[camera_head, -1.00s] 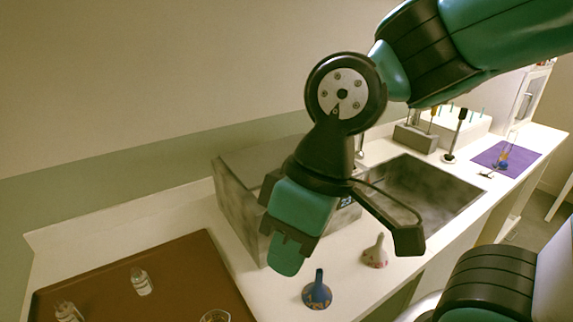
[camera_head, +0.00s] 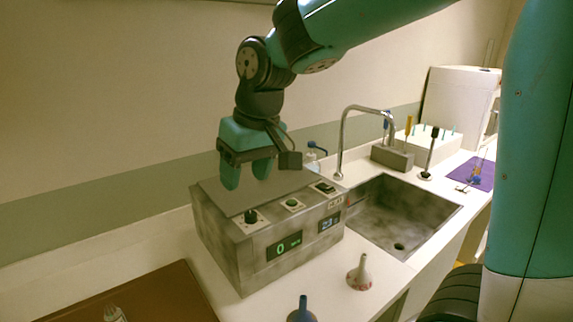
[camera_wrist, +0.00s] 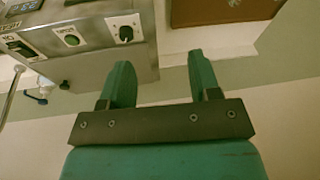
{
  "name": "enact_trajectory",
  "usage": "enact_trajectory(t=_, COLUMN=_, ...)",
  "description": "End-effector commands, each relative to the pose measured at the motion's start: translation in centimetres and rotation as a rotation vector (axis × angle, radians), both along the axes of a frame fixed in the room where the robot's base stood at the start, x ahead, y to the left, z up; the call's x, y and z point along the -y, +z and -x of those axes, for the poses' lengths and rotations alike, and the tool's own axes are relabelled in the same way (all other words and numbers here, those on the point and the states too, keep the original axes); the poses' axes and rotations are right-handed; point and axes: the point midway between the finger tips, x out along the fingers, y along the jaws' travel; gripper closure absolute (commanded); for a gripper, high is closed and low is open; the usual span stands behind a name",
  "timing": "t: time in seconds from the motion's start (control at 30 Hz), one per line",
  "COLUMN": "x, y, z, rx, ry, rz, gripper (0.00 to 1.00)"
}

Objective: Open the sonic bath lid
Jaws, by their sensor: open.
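The sonic bath (camera_head: 270,245) is a grey metal box on the white counter, with a green display, a second display, knobs and a switch on its front. Its flat lid (camera_head: 283,186) lies on top and looks closed. My gripper (camera_head: 247,183) is above the lid's back left part, fingers pointing down, open and empty; I cannot tell whether the fingertips touch the lid. In the wrist view the bath (camera_wrist: 95,62) appears at the upper left, and the two green gripper fingers (camera_wrist: 160,80) are apart with nothing between them.
A sink (camera_head: 400,215) with a tall curved faucet (camera_head: 343,140) is right of the bath. A brown tray (camera_head: 165,295) is at the lower left. A small bottle with a blue top (camera_head: 312,158) stands behind the bath.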

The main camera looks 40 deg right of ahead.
Motion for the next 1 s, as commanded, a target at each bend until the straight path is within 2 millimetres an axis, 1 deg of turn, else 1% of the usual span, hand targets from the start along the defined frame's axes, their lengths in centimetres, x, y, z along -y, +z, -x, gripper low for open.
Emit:
enact_trajectory(t=0.03, x=2.8, y=0.3, z=-4.2, rx=0.016, ry=-0.125, rz=0.032, gripper=0.43)
enact_trajectory(t=0.07, x=4.6, y=0.7, z=-6.3, rx=0.028, ry=-0.201, rz=0.050, gripper=0.43)
enact_trajectory(t=0.1, x=6.9, y=1.1, z=-8.9, rx=0.041, ry=-0.298, rz=0.071, gripper=0.43)
enact_trajectory(t=0.17, x=10.5, y=1.6, z=-12.1, rx=0.060, ry=-0.441, rz=0.097, gripper=0.43)
enact_trajectory(t=0.2, x=12.8, y=1.8, z=-13.9, rx=0.074, ry=-0.529, rz=0.111, gripper=0.43)
enact_trajectory(t=0.3, x=17.7, y=2.1, z=-17.0, rx=0.098, ry=-0.718, rz=0.133, gripper=0.43)
enact_trajectory(t=0.4, x=21.1, y=2.3, z=-18.6, rx=0.115, ry=-0.848, rz=0.143, gripper=0.43)
enact_trajectory(t=0.5, x=22.9, y=2.3, z=-19.3, rx=0.124, ry=-0.917, rz=0.146, gripper=0.43)
enact_trajectory(t=0.57, x=23.3, y=2.1, z=-19.4, rx=0.127, ry=-0.935, rz=0.148, gripper=0.43)
enact_trajectory(t=0.67, x=23.7, y=1.4, z=-19.7, rx=0.125, ry=-0.940, rz=0.149, gripper=0.43)
enact_trajectory(t=0.77, x=24.1, y=-0.1, z=-20.1, rx=0.124, ry=-0.939, rz=0.149, gripper=0.43)
enact_trajectory(t=1.0, x=25.4, y=-5.0, z=-21.6, rx=0.124, ry=-0.936, rz=0.149, gripper=0.43)
